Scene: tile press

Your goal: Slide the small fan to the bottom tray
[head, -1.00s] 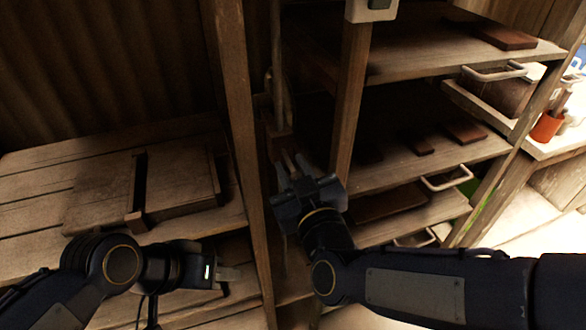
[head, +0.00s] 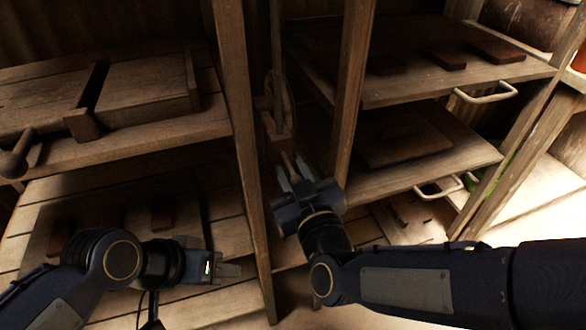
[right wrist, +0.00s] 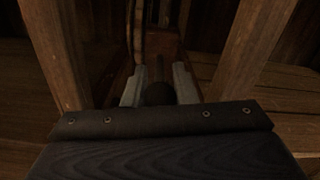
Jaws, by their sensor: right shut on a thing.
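I cannot make out a fan for certain. A brown wooden block (head: 275,128) with a thin upright loop above it is in the gap between two posts; it also shows in the right wrist view (right wrist: 196,62). My right gripper (head: 288,162) is in this gap, just below the block. In the right wrist view, its fingers (right wrist: 157,78) are shut on a dark round knob (right wrist: 158,93) on a thin stem. My left gripper (head: 228,269) hangs at lower left, apart from everything; its jaws are unclear. A low tray (head: 405,222) with small dark bits shows at lower right.
Wooden posts (head: 235,120) and (head: 352,100) flank the gap closely. At right are an upper shelf (head: 395,95) with dark tiles and a lower shelf (head: 440,168), both with metal handles. At left, a workbench (head: 160,137) stands above a lower slatted shelf (head: 230,235).

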